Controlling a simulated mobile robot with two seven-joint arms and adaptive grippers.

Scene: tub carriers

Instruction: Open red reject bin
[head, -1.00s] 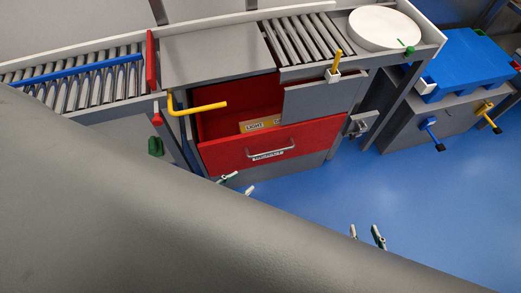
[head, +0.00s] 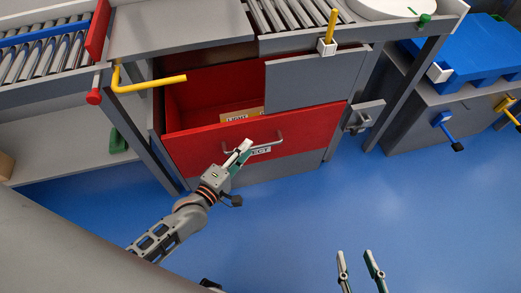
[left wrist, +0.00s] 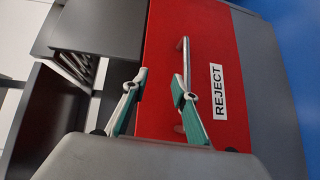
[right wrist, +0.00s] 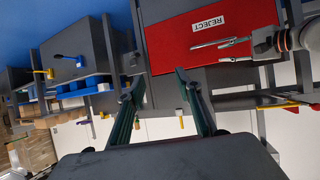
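The red reject bin (head: 190,146) stands partly open, tilted out of the grey cabinet, with its inside visible from above. Its metal handle (head: 275,140) and white REJECT label are on the front; the label also shows in the left wrist view (left wrist: 219,92). My left gripper (head: 243,152) is at the left part of the handle, fingers apart. In the left wrist view, the right finger overlaps the handle (left wrist: 185,52); contact cannot be told. My right gripper (head: 356,255) is open and empty over the blue floor.
A yellow bar (head: 155,82) sticks out left of the bin opening. A grey panel (head: 312,80) covers the opening's right part. A grey latch-like bracket (head: 363,117) juts out at right. Blue floor in front is clear.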

